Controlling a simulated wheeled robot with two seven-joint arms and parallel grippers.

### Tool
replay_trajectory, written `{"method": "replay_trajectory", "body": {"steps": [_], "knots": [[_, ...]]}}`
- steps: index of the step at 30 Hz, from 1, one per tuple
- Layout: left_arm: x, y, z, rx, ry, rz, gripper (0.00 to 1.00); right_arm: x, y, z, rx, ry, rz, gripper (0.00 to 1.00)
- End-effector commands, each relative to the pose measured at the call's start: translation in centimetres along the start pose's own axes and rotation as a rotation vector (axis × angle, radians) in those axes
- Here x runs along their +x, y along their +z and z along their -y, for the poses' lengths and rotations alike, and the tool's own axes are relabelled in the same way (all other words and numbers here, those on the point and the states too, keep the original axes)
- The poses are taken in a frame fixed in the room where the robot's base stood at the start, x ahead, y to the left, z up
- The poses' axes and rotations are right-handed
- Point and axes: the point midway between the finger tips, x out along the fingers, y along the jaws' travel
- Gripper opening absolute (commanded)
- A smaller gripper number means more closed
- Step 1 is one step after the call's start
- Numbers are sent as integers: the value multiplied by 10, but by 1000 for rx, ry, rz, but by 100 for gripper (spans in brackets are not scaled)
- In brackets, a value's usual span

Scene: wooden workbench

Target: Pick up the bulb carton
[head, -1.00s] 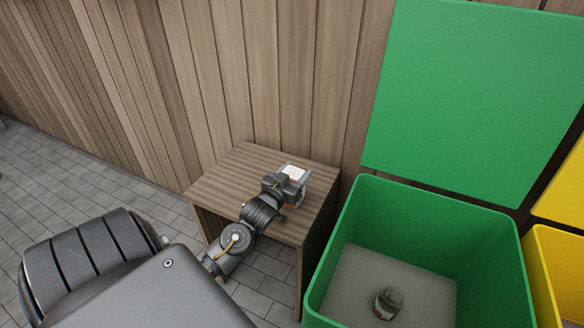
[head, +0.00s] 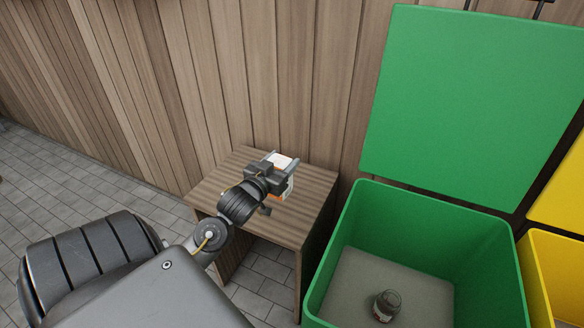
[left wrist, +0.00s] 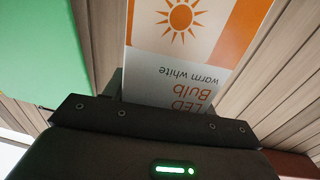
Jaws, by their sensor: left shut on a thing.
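The bulb carton (head: 283,161) is a small white and orange box at my left gripper, above the small wooden table. In the left wrist view the carton (left wrist: 180,60) shows an orange sun and the upside-down words "LED Bulb warm white". My left gripper (head: 281,170) is shut on the carton, with a finger along its side. The carton's underside is hidden, and I cannot tell the exact gap to the tabletop. My right gripper is not in view.
The wooden table (head: 312,192) stands against a plank wall. To its right is an open green bin (head: 340,235) with its lid (head: 460,100) raised and a glass jar (head: 387,305) inside. A yellow bin (head: 550,265) stands at the far right.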

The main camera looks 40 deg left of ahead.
Motion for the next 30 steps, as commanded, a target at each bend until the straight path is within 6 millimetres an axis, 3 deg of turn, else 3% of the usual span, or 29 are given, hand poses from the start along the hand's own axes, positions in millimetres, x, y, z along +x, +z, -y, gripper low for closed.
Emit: {"method": "replay_trajectory", "body": {"steps": [1,6,12,19,30], "knots": [[-9,-14,3,5,1,-1,34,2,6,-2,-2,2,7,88],[-46,-26,18,5,1,3,34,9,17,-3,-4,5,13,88],[-74,-40,30,3,1,2,34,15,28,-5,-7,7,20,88],[-87,-47,36,1,0,-1,34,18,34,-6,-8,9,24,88],[-87,-47,34,0,4,-1,34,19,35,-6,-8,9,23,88]]}}
